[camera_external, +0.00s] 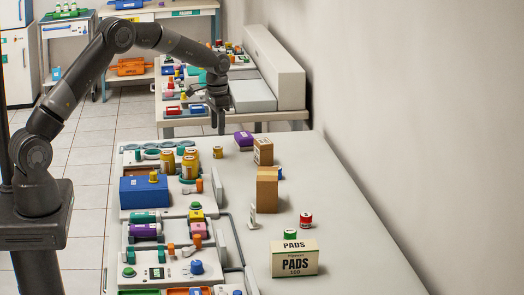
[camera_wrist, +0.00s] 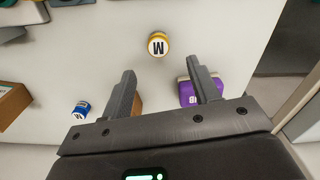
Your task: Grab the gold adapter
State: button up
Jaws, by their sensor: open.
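A small gold adapter (camera_wrist: 158,44) with a white top marked "M" stands on the pale tabletop in the wrist view, just beyond my fingertips. In the external view the gold adapter (camera_external: 217,153) stands on the bench, right of the larger gold-lidded jars. My gripper (camera_external: 217,127) points down above the far end of the bench, apart from the adapter. In the wrist view my gripper (camera_wrist: 162,70) has its fingers spread with nothing between them. Another gold piece (camera_external: 153,176) sits on a blue box.
A purple box (camera_wrist: 203,90) lies behind the right finger, and a cardboard box (camera_wrist: 137,104) is partly hidden by the left one. A blue capped item (camera_wrist: 82,109) is at lower left. Gold jars (camera_external: 189,166) stand left of the adapter.

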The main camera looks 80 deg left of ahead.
aim_at(218, 147)
notch_tip(218, 147, down, 9)
jog(key=shift+r, duration=0.15)
dwell(0.4)
jog(key=shift+c, duration=0.6)
jog(key=c, duration=1)
jog(key=shift+o, duration=0.2)
jog(key=shift+r, duration=0.2)
